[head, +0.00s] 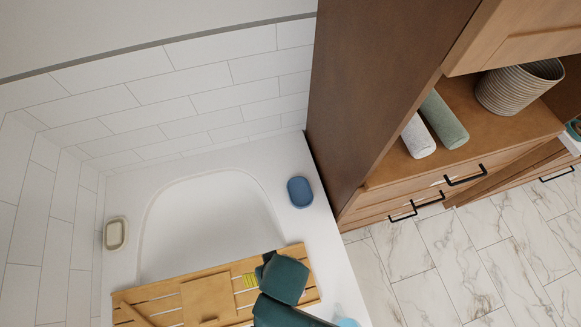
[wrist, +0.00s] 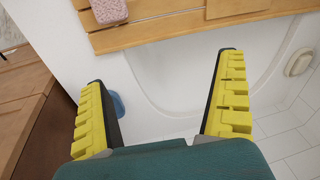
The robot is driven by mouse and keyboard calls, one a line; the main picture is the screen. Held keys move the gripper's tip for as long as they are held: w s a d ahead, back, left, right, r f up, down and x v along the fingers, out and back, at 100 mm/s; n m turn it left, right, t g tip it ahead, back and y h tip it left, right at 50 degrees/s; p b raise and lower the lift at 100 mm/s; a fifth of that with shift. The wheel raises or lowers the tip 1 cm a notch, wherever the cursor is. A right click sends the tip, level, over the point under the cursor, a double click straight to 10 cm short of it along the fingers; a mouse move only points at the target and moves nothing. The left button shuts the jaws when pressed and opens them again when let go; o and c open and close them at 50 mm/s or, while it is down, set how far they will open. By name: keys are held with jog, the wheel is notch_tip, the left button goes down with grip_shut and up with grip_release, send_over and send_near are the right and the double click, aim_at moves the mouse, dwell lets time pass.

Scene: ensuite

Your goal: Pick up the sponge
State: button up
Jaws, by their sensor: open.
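A pink, pitted block that looks like the sponge (wrist: 109,11) lies on the wooden bath tray (wrist: 165,27), at the top edge of the wrist view and partly cut off. I cannot make it out in the head view, where my arm covers part of the tray (head: 168,293). My gripper (wrist: 164,72) is open, with its two yellow-padded fingers spread wide and nothing between them. The sponge is beyond the fingertips, nearer the left finger's side. In the head view my gripper (head: 250,281) is over the tray's right part, with one yellow pad showing.
The tray lies across the white bathtub (head: 205,222). A blue dish (head: 300,192) and a beige dish (head: 115,234) sit on the tub's rim. A tall wooden cabinet (head: 365,80) stands at the right, with rolled towels (head: 443,120) and a ribbed basket (head: 517,87) on its shelf.

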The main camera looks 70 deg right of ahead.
jog(key=s+f+g+b, duration=0.1)
jog(key=s+f, duration=0.1)
jog(key=f, duration=0.3)
jog(key=s+f+b, duration=0.2)
jog(key=f, duration=0.4)
jog(key=s+f+m+g+b, duration=0.1)
jog(key=s+f, duration=0.1)
jog(key=f, duration=0.4)
jog(key=shift+s+g, duration=0.3)
jog(key=shift+s, duration=0.05)
jog(key=f+b, duration=0.1)
jog(key=f, duration=0.2)
jog(key=f+b, duration=0.1)
jog(key=f, duration=0.2)
jog(key=shift+s+a+b, duration=0.15)
jog(key=shift+s+b, duration=0.05)
jog(key=shift+b, duration=0.15)
jog(key=shift+r, duration=0.1)
jog(key=c, duration=1)
